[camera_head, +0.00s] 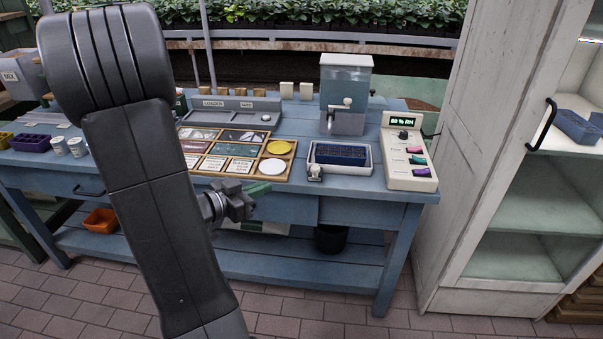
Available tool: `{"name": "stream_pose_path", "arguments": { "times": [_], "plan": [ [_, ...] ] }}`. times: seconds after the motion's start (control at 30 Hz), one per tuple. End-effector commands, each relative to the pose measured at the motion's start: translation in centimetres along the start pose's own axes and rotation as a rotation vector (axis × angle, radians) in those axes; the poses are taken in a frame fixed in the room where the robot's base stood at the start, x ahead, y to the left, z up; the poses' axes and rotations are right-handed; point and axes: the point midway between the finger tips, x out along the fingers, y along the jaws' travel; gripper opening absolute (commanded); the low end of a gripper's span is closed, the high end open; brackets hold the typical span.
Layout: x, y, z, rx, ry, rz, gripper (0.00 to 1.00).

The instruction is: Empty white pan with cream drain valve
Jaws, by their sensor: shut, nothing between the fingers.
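The white pan (366,167) sits on the blue bench near its front right edge. A dark blue cell tray (340,154) sits inside it and hides most of its floor, so I cannot tell how much water it holds. The cream drain valve (315,173) is at the pan's front left corner; its exact setting is too small to tell. My gripper (257,189) is shut and empty, in front of the bench's front edge, left of the valve and apart from it. My arm covers the left middle of the view.
A clear water tank (346,80) with a cream tap stands behind the pan. A control box (408,150) reading "60 % RH" stands right of it. A sectioned wooden tray (236,152) lies to the left. A white cabinet (490,130) is at right. A black bucket (331,239) sits underneath.

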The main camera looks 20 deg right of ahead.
Motion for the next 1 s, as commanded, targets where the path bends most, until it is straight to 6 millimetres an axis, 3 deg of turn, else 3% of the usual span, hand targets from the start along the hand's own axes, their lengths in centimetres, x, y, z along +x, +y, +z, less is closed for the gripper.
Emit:
{"name": "stream_pose_path", "arguments": {
  "times": [0.27,0.7,1.0],
  "plan": [
    [2.1,0.1,0.0,0.002,0.000,0.003,0.00],
    [10.1,0.1,0.1,0.001,0.000,0.003,0.00],
    [13.6,0.0,0.0,0.001,0.000,-0.001,0.00]
  ]
}}
